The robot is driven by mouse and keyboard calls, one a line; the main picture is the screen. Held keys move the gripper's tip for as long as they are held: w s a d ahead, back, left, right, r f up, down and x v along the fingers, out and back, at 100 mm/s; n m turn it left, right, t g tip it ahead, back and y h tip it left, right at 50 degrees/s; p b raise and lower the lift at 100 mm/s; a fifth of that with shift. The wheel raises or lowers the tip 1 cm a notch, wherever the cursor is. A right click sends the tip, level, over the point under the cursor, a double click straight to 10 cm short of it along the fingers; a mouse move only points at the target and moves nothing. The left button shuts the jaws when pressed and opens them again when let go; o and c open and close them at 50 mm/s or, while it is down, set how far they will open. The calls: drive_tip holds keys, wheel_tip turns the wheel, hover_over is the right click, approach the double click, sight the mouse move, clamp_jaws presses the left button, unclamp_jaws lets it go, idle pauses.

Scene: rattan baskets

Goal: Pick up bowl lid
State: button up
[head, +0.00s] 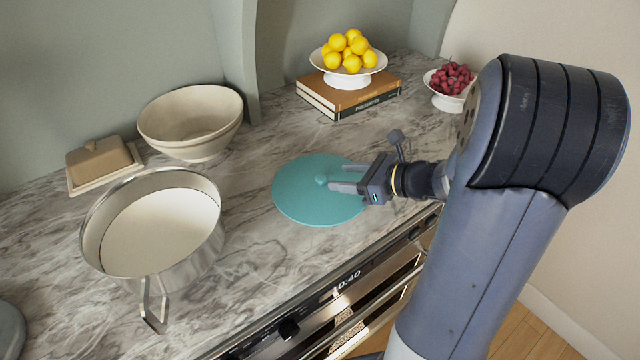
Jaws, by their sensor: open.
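The bowl lid (305,205) is a flat round teal disc with a small knob (321,181) near its middle. It lies on the marble counter near the front edge, above the oven. My gripper (335,180) reaches in from the right, low over the lid, with its fingers pointing left. The jaws are open, and the fingertips are at or very near the knob. I cannot tell whether the knob is between the fingers. My gripper hides the right part of the lid.
A steel pan (205,245) with a handle stands at the left front. Behind it are a cream bowl (190,145) and a butter dish (100,160). Books (350,98) bearing a stand of lemons (348,78) are at the back; a bowl of red berries (448,102) is at back right.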

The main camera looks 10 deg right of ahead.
sight(322, 177)
drive_tip(key=x, duration=0.5)
drive_tip(key=shift+s+f, duration=0.1)
drive_tip(key=shift+f, duration=0.2)
clamp_jaws()
